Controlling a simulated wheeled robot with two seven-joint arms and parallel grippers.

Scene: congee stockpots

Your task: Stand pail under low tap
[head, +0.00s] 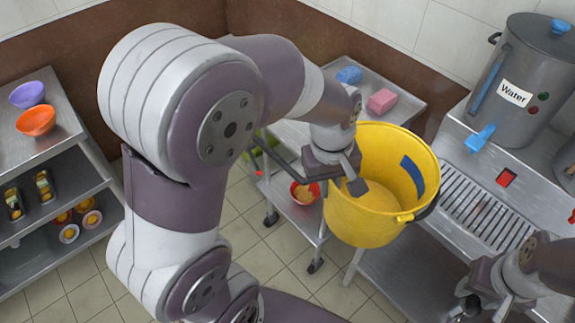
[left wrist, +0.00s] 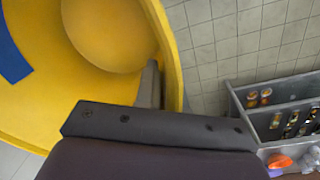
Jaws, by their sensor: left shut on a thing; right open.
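A yellow pail (head: 375,205) with a blue patch inside hangs upright in the air in the head view. My left gripper (head: 345,178) is shut on its near-left wall. The pail's inside also fills the left of the left wrist view (left wrist: 85,75), with one finger against the wall. A grey stockpot labelled Water (head: 515,75) stands on a steel counter at the right. Its low tap has a blue handle (head: 480,138), above a slotted drip grate (head: 490,205). The pail is left of the grate. My right gripper (head: 490,305) is empty and open at the lower right.
A shelf unit (head: 50,150) with bowls stands at the left. The grate's top is clear.

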